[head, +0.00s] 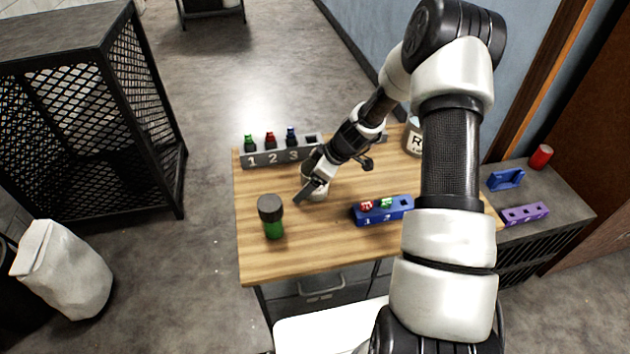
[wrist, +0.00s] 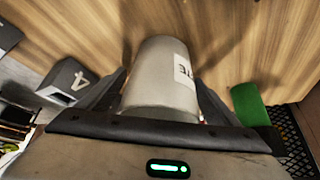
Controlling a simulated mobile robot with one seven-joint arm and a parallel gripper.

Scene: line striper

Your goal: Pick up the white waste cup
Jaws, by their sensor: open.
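The white waste cup (wrist: 160,75) stands on the wooden table, with part of its dark lettering showing on a label in the wrist view. In the head view the cup (head: 321,194) is largely hidden behind my gripper (head: 314,184). In the wrist view my gripper (wrist: 161,92) is open, with one finger on each side of the cup. I cannot tell whether either finger touches it.
A green container with a dark lid (head: 271,218) stands to the front left. A grey numbered rack (head: 263,158) with small bottles is behind, and a blue numbered rack (head: 384,212) is to the right. A labelled jar (head: 413,140) stands at the back right. The front table area is clear.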

